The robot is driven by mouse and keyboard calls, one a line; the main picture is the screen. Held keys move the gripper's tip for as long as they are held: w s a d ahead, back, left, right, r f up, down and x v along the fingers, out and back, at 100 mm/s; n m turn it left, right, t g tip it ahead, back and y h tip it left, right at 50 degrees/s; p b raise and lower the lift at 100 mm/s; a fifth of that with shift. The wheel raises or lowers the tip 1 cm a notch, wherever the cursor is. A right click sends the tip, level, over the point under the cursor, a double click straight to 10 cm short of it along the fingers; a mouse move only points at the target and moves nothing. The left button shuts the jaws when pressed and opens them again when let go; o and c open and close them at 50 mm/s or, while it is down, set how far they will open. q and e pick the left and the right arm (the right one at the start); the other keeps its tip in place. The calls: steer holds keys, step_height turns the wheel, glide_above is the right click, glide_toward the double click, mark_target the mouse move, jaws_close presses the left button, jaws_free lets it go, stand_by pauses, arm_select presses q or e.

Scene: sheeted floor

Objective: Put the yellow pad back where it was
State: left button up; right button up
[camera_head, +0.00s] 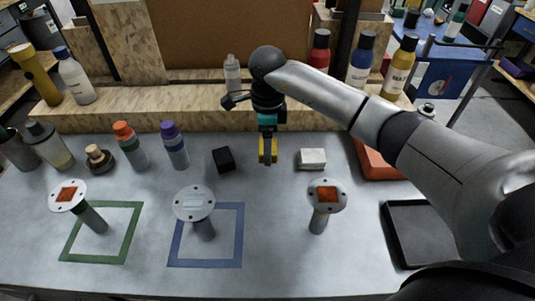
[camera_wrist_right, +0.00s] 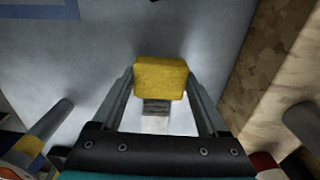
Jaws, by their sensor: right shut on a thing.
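The yellow pad (camera_head: 268,153) is a small block held upright between the fingers of my right gripper (camera_head: 267,141), between a black block (camera_head: 223,160) and a white block (camera_head: 312,158). The right wrist view shows the pad (camera_wrist_right: 160,78) at the fingertips, with a finger on each side. I cannot tell whether its lower edge touches the table. My left gripper is out of view.
A green square outline (camera_head: 128,232) and a blue one (camera_head: 240,235) mark the grey table. Several bottles stand at the left, including a purple-capped one (camera_head: 174,148). A wooden ledge (camera_head: 205,108) runs behind. A black tray (camera_head: 393,240) and red tray (camera_head: 375,165) are at right.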

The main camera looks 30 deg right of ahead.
step_height(320, 180, down, 3)
steer(key=shift+f, duration=0.15)
steer(key=shift+f+b, duration=0.2)
steer(key=shift+b, duration=0.15)
steer(key=o, duration=1.1)
steer(key=shift+r, duration=0.15)
